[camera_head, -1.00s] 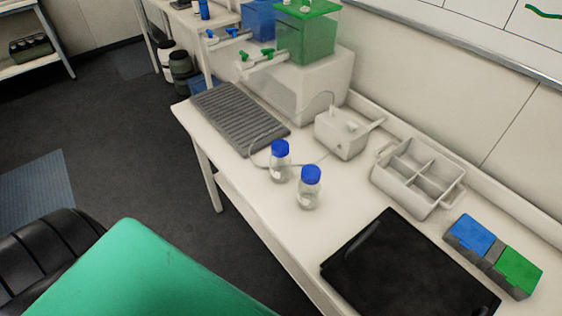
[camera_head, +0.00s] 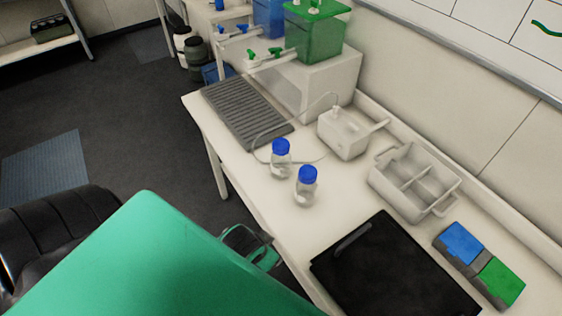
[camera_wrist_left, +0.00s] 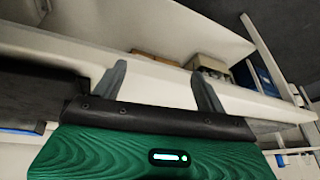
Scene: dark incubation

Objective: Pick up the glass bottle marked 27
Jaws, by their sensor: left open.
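Two clear glass bottles with blue caps stand upright on the white bench in the head view. One bottle (camera_head: 281,159) is farther back and to the left; the other bottle (camera_head: 305,188) is nearer and to the right. No number is legible on either, so I cannot tell which is marked 27. My left gripper (camera_head: 262,248) shows partly behind my green arm, low beside the bench's front edge and apart from both bottles. In the left wrist view, its two fingers (camera_wrist_left: 160,78) are spread with nothing between them. My right gripper is out of view.
The bench (camera_head: 245,180) also bears a grey ribbed mat (camera_head: 246,113), a white device with a looped cable (camera_head: 343,133), a divided white tray (camera_head: 413,182), a black flat case (camera_head: 390,275) and a blue-and-green box (camera_head: 478,265). Green and blue tanks (camera_head: 316,38) stand behind.

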